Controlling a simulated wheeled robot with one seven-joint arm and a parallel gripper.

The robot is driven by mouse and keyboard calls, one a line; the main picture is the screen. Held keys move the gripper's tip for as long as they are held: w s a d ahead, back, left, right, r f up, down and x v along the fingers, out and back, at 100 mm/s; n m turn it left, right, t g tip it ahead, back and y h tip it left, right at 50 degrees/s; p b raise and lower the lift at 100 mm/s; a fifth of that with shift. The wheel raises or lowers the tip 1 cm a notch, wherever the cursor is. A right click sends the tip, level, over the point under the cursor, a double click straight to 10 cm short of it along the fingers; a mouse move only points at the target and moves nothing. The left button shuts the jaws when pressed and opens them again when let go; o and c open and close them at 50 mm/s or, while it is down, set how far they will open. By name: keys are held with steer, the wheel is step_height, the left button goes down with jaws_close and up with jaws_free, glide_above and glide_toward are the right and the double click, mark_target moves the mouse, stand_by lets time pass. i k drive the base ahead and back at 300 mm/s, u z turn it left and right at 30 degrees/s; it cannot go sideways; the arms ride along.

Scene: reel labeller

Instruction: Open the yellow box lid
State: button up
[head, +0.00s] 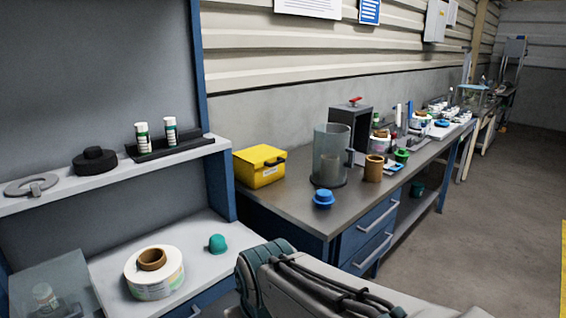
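The yellow box (259,168) stands on the grey workbench near its left end, close to the wall. My arm shows at the bottom centre of the head view, well below and in front of the box. My gripper is not in view.
On the workbench (300,211), a clear jug (331,150), a brown cup (374,168) and a blue knob (323,196) stand right of the box. Left, a shelf unit holds a label reel (154,282) and a green cap (217,243). Floor (500,220) is free at right.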

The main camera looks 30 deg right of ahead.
mark_target(263, 154)
steer(key=z, duration=0.9)
steer(key=i, duration=1.2)
steer(key=u, duration=0.25)
